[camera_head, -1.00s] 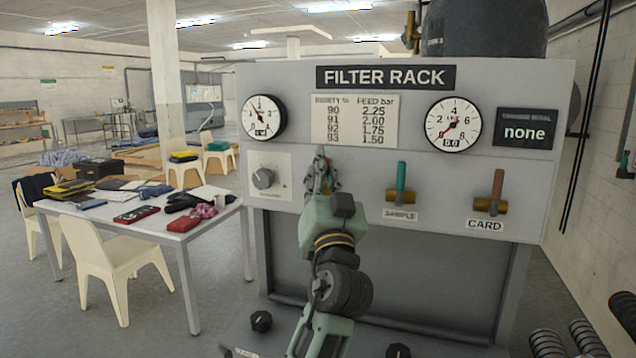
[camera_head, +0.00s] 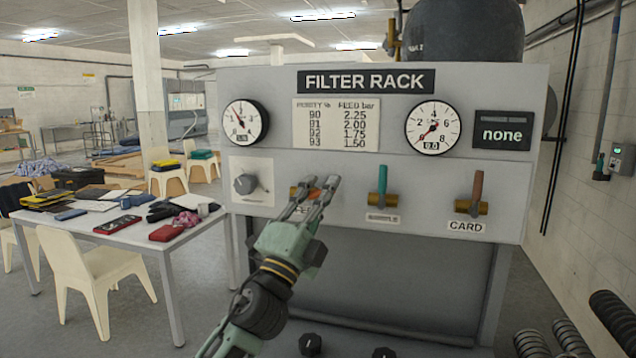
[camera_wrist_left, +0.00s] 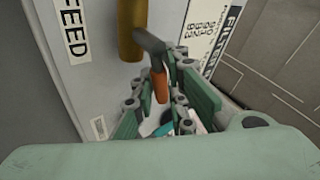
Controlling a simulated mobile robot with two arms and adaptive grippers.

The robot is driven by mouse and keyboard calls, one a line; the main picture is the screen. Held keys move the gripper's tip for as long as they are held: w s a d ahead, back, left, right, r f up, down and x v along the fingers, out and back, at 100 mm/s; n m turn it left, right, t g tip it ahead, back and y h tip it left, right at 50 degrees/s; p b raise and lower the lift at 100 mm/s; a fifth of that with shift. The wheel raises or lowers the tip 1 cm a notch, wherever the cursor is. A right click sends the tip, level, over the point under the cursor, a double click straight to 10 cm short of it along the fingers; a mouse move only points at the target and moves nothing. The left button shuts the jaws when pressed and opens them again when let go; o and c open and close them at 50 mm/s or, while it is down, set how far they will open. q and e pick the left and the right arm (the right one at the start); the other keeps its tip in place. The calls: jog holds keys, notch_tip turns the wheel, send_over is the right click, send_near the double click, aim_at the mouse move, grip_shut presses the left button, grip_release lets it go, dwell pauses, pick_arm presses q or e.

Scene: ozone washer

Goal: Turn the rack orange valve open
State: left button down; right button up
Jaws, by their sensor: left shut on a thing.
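The orange valve handle (camera_head: 313,181) is on the FILTER RACK panel (camera_head: 420,185), above the partly covered FEED label. My left gripper (camera_head: 318,191) reaches it from the lower left and is shut on it. In the left wrist view, the orange handle (camera_wrist_left: 160,86) lies between the fingers of my left gripper (camera_wrist_left: 158,78). Its dark lever joins a brass valve body (camera_wrist_left: 131,30) next to the FEED label (camera_wrist_left: 71,33). The fingers hide part of the valve in the head view. My right gripper is not in view.
A green-handled valve (camera_head: 382,182) and a brown-handled CARD valve (camera_head: 477,188) stand upright to the right. A grey knob (camera_head: 245,184) is to the left. Two gauges sit above; the right gauge (camera_head: 433,128) reads 0.0. A cluttered table (camera_head: 150,237) stands at left.

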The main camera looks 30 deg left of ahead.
pick_arm(q)
jog(key=m+h, duration=0.1)
jog(key=m, duration=0.1)
jog(key=f+m+g+h+p, duration=0.1)
jog(key=m+h, duration=0.1)
jog(key=f+m+g+h, duration=0.1)
jog(key=m+h, duration=0.1)
jog(key=shift+d+m, duration=0.3)
jog(key=shift+m, duration=0.1)
jog(key=shift+f, duration=0.15)
jog(key=c, duration=2)
grip_release()
jog(key=shift+o, duration=1.3)
jog(key=shift+r, duration=0.2)
jog(key=shift+a, duration=0.1)
jog(key=v, duration=1.2)
